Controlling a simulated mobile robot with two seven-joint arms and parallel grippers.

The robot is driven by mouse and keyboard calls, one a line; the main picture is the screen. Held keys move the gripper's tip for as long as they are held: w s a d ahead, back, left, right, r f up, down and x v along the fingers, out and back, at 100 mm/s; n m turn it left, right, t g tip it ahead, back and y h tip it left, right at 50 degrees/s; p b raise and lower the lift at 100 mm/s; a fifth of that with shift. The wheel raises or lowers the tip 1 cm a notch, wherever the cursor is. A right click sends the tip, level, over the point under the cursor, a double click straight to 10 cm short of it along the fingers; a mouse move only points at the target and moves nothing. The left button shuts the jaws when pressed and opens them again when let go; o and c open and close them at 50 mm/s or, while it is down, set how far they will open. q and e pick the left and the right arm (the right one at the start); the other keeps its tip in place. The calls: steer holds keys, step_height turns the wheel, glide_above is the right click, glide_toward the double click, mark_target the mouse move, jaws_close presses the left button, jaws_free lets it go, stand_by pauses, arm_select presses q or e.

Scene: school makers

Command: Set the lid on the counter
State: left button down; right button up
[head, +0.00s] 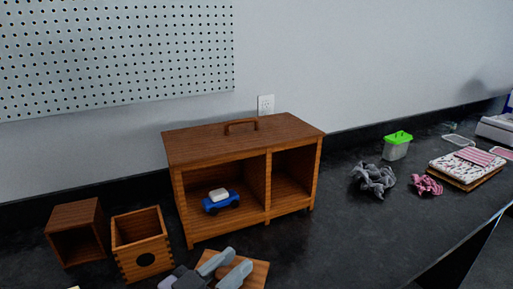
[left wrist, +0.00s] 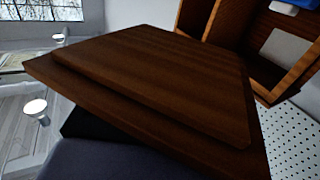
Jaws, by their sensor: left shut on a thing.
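My left gripper (head: 230,265) is at the bottom middle of the head view, shut on a flat wooden lid (head: 259,274). The lid shows partly beside the fingers, in front of the wooden cabinet. In the left wrist view the lid (left wrist: 160,85) fills the middle as a dark brown board with a stepped edge. The dark counter (head: 345,235) lies around and beyond it in the head view. I cannot tell whether the lid touches the counter. An open-topped wooden box with a round dark hole (head: 128,230) stands to the left of the gripper. My right gripper is not in view.
A two-bay wooden cabinet (head: 215,160) holds a blue toy car (head: 221,206) with a white block. A small open wooden cube (head: 75,216) stands at left. Grey crumpled cloth (head: 373,179) and a green-lidded tub (head: 396,150) are at right. The counter's right front is clear.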

arm_select(q)
steer(key=a+f+n+t+y, duration=0.2)
steer(key=a+n+y, duration=0.2)
steer(key=a, duration=0.4)
steer(key=a+f+n+t+y, duration=0.2)
steer(key=a+f+n+y, duration=0.1)
steer(key=a+y, duration=0.4)
steer(key=shift+s+a+n, duration=0.15)
steer(key=shift+a+n, duration=0.35)
steer(key=shift+a, duration=0.45)
steer(key=shift+a, duration=0.1)
